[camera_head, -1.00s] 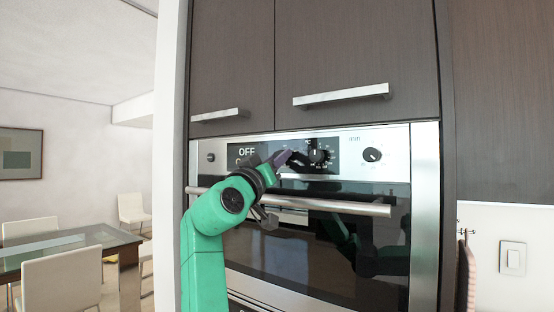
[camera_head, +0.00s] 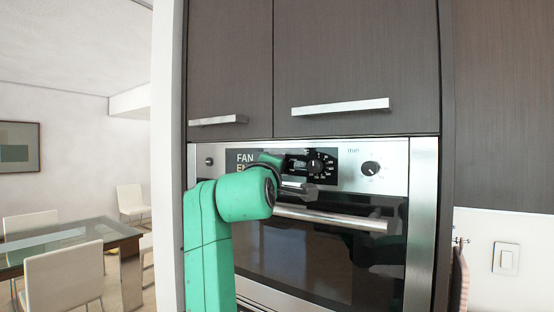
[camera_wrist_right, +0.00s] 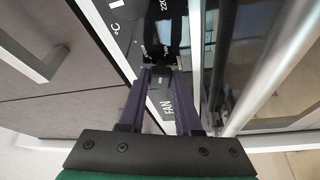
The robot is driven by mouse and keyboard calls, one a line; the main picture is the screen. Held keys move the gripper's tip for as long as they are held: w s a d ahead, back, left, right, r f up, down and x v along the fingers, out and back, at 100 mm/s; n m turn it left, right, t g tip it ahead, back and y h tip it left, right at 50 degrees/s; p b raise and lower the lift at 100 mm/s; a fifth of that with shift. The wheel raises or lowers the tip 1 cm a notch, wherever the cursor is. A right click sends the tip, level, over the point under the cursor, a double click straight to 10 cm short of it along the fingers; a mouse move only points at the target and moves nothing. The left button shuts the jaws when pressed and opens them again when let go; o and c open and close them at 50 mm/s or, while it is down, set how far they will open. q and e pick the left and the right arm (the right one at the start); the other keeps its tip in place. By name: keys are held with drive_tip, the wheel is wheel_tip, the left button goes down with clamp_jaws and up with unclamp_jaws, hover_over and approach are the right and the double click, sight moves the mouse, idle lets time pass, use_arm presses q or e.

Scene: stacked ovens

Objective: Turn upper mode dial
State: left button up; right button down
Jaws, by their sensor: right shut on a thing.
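The upper oven's control panel holds a display that reads FAN (camera_head: 245,159). In the right wrist view the purple fingers of my right gripper (camera_wrist_right: 160,78) are closed on a small grey piece, the mode dial (camera_wrist_right: 159,74), with FAN lettering (camera_wrist_right: 168,107) between the fingers. The dial is mostly hidden by my gripper in the head view. My left gripper is not in view.
The oven door handle (camera_head: 335,217) runs just below my gripper. A timer dial (camera_head: 371,168) is to the right. Cabinet handles (camera_head: 340,107) stick out above. A dining table (camera_head: 75,240) with chairs is at the far left.

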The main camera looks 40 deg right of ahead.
drive_tip(key=n+g+p, duration=0.2)
drive_tip(key=n+p, duration=0.1)
drive_tip(key=n, duration=0.2)
drive_tip(key=n+g+y+p, duration=0.1)
drive_tip(key=n+g+p, duration=0.2)
drive_tip(key=n, duration=0.3)
drive_tip(key=n+g+y+p, duration=0.1)
drive_tip(key=n+g+p, duration=0.2)
drive_tip(key=n, duration=0.3)
drive_tip(key=shift+w+r+p, duration=0.25)
drive_tip(key=shift+r+p, duration=0.15)
drive_tip(key=shift+p, duration=0.35)
drive_tip(key=shift+a, duration=0.1)
drive_tip(key=c, duration=0.6)
unclamp_jaws()
